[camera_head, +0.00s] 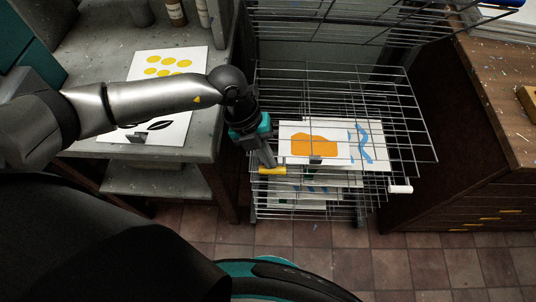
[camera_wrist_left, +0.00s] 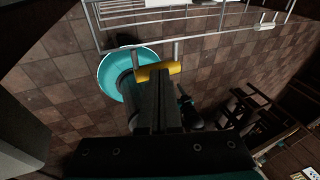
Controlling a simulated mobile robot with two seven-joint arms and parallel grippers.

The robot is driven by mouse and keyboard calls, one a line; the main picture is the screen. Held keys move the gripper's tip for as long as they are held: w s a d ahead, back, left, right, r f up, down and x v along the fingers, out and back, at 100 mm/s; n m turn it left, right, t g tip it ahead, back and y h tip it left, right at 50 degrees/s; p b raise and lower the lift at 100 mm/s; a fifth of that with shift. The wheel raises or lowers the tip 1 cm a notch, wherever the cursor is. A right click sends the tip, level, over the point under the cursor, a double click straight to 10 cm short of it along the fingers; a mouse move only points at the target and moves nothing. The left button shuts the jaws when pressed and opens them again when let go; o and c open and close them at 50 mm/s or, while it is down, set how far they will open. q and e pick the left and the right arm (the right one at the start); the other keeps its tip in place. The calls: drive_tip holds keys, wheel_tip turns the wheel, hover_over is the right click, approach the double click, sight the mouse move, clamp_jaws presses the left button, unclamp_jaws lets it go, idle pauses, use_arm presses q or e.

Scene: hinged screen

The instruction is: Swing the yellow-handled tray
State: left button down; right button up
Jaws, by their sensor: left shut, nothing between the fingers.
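The yellow handle (camera_head: 272,170) is at the front left of a stack of wire trays (camera_head: 412,128). I cannot tell clearly from the head view which level carries it. In the left wrist view the yellow handle (camera_wrist_left: 160,71) sits on two short posts at the tray's wire edge (camera_wrist_left: 200,36). My left gripper (camera_head: 270,160) points down at the handle. Its fingers are shut and empty, with the tips close against or just over the handle; contact is unclear. The fingers (camera_wrist_left: 162,90) hide part of the handle's near side. My right gripper is not in view.
A painting with an orange shape (camera_head: 314,145) lies among the wires. A white handle (camera_head: 400,188) is at the front right. A raised wire tray (camera_head: 350,22) is above. A grey table (camera_head: 80,60) stands left, a wooden cabinet (camera_head: 500,95) right. Tiled floor is open in front.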

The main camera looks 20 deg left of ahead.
use_arm(q)
drive_tip(key=shift+f+b, duration=0.75)
drive_tip(key=shift+f, duration=0.3)
drive_tip(key=p+v, duration=0.7)
drive_tip(key=v, duration=0.1)
